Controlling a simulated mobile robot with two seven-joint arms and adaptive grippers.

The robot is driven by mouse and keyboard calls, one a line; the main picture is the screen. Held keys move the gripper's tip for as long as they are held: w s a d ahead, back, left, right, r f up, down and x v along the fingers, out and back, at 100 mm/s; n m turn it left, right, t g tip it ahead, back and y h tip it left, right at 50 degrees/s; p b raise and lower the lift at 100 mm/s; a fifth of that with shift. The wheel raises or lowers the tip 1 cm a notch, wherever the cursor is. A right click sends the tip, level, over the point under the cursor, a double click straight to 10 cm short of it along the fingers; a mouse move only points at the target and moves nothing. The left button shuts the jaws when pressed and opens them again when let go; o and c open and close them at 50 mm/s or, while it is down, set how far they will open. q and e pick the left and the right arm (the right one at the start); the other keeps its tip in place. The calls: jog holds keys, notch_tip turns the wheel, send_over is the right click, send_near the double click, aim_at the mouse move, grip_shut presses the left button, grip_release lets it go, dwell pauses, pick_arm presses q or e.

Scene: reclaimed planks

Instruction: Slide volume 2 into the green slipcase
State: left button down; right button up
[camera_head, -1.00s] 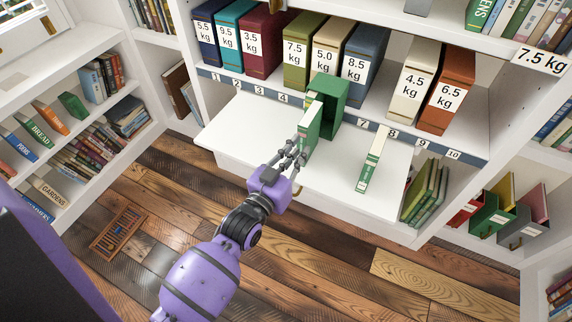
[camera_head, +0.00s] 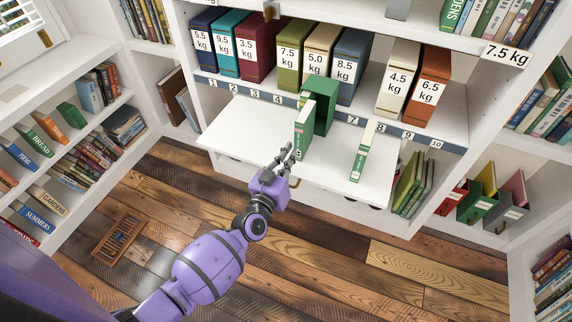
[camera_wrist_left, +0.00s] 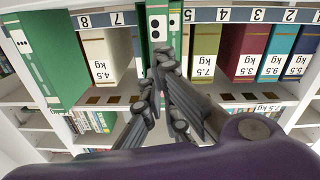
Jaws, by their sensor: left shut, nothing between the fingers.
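The green slipcase (camera_head: 325,112) stands at the back of the white pull-out shelf (camera_head: 240,130). My right gripper is not in view.
Another green volume (camera_head: 361,155) stands apart on the right of the pull-out shelf; its spine shows dots in the wrist view (camera_wrist_left: 20,42). Weight-labelled books, such as the olive one (camera_head: 291,50), line the shelf behind. The pull-out's left part is clear.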

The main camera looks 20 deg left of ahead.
aim_at(298, 142)
pick_arm(q)
jog(key=shift+w+d+b, duration=0.1)
jog(key=shift+w+b, duration=0.2)
jog(key=shift+w, duration=1.05)
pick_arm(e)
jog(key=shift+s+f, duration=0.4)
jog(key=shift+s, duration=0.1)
pick_arm(q)
jog(key=shift+w, duration=0.45)
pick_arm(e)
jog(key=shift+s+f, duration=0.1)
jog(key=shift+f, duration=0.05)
pick_arm(q)
jog(key=shift+w+r, duration=0.15)
jog(key=shift+r, duration=0.05)
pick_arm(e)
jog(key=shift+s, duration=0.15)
pick_arm(q)
jog(key=shift+s, duration=0.5)
jog(key=shift+s+p, duration=0.5)
jog(key=shift+s, duration=0.2)
jog(key=shift+s+f, duration=0.15)
jog(key=shift+s, duration=0.3)
jog(key=s, duration=1.1)
jog(key=shift+a, duration=0.4)
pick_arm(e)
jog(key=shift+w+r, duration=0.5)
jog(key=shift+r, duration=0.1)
